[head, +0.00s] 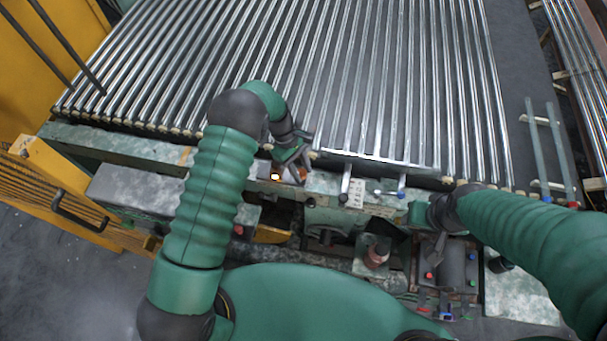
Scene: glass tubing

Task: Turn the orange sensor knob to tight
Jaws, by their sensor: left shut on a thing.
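My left arm reaches in from the left and bends down over the green machine ledge. My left gripper (295,168) is at the front edge of the tube bed, shut on the orange sensor knob (301,174). Only a small orange-red patch of the knob shows; the fingers hide most of it, and its turn position cannot be read. My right gripper (437,243) hangs dark and small below the end of my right arm, well to the right of the knob. Its fingers are too unclear to tell open from shut.
Long glass tubes (330,70) fill the bed behind the ledge. A small glowing light (275,177) sits just left of the knob. A white label plate (357,190) and a metal bar lie to the right. A yellow frame (60,180) stands at the left.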

